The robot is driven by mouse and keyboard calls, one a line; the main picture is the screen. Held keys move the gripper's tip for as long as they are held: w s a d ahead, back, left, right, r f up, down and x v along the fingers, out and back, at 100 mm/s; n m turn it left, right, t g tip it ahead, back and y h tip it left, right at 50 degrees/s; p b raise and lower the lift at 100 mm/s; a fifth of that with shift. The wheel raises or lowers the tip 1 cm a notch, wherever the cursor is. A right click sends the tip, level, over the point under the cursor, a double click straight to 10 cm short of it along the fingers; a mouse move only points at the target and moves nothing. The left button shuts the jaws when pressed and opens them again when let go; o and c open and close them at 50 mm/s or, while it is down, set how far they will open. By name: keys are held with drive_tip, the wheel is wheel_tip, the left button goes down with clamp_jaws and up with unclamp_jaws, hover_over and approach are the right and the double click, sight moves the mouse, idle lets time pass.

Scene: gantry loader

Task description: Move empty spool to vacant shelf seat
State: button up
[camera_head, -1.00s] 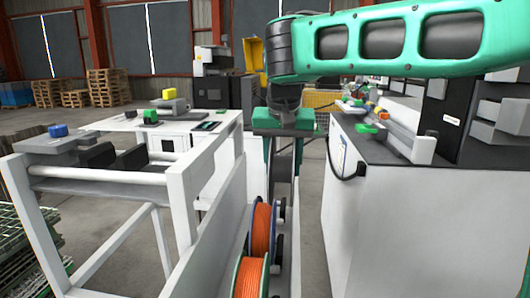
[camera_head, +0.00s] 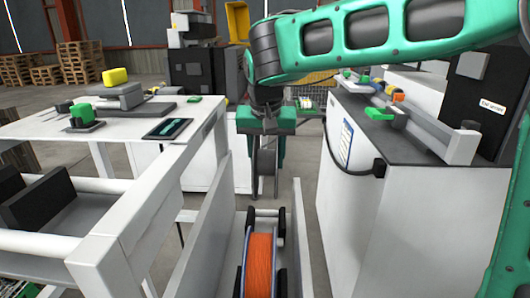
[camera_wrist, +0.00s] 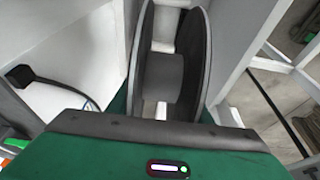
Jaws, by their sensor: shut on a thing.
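My gripper (camera_head: 265,180) is shut on an empty grey spool (camera_head: 265,158) and holds it upright above the far end of a white trough-like shelf. The spool fills the middle of the wrist view (camera_wrist: 170,75), with its two dark flanges and bare hub showing. An orange-wound spool (camera_head: 261,265) sits in the shelf (camera_head: 219,225), nearer to me and below my gripper. Black rollers or supports (camera_head: 282,222) stand beside it. I cannot make out a vacant seat clearly.
A white frame and bench (camera_head: 125,215) with a tablet (camera_head: 167,129) stand at the left. A white machine cabinet (camera_head: 345,215) with a grey top stands close at the right. The aisle between them is narrow. Pallets (camera_head: 80,62) are at the far left.

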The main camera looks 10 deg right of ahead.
drive_tip(key=shift+w+a+f, duration=0.15)
drive_tip(key=shift+f, duration=0.4)
wheel_tip(320, 180, down, 12)
drive_tip(key=shift+r, duration=0.15)
idle(0.7)
drive_tip(key=o, duration=1.6)
drive_tip(key=v, duration=1)
drive_tip(key=shift+r, duration=0.3)
